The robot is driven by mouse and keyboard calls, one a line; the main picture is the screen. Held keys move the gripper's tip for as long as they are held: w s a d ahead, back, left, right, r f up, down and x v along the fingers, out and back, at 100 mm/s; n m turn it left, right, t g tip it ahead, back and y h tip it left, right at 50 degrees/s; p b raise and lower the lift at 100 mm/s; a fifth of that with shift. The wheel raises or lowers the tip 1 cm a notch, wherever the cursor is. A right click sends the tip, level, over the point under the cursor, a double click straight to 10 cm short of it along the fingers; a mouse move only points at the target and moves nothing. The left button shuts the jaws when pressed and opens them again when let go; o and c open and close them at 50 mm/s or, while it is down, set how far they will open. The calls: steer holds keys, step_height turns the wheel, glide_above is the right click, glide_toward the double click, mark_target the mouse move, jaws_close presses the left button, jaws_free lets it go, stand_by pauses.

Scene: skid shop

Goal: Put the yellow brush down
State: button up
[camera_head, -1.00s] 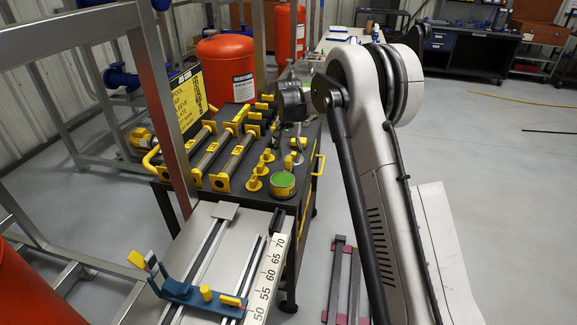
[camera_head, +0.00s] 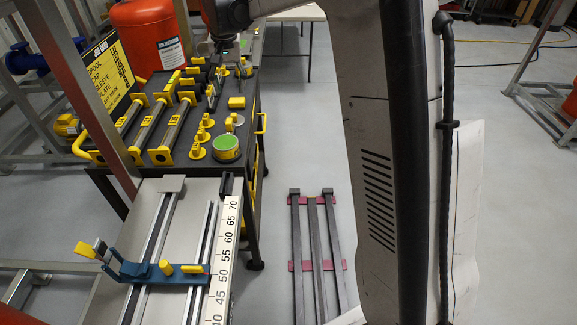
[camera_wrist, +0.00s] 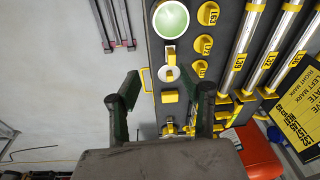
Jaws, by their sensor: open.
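A small yellow block (camera_head: 237,102), which looks like the yellow brush, rests on the dark top of the tool cart (camera_head: 252,125). The block also shows in the wrist view (camera_wrist: 169,97), where any bristles are hidden. My gripper (camera_wrist: 167,88) is open, with its two dark green fingers spread wide on either side of the block in that view. Nothing is held between them. In the head view my gripper (camera_head: 229,75) is small and partly lost against the cart, beyond the block and apart from it.
A green-topped round tin (camera_head: 226,148), yellow-handled pieces (camera_head: 200,134) and several yellow-ended bars (camera_head: 171,123) crowd the cart. A ruled fixture (camera_head: 223,245) stands in front. Steel bars (camera_head: 315,235) lie on the floor.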

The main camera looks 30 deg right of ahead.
steer(key=s+r+n+t, duration=0.1)
steer(key=s+r, duration=0.3)
steer(key=s, duration=0.6)
steer(key=s+r+n+t, duration=0.1)
steer(key=s+r+t, duration=0.15)
steer(key=s, duration=0.65)
steer(key=s+f+n+t, duration=0.1)
steer(key=s+f, duration=0.2)
steer(key=s, duration=0.6)
steer(key=s+f+t, duration=0.1)
steer(key=s+f, duration=0.2)
steer(key=s, duration=0.7)
steer(key=shift+n, duration=0.4)
steer(key=shift+o, duration=0.8)
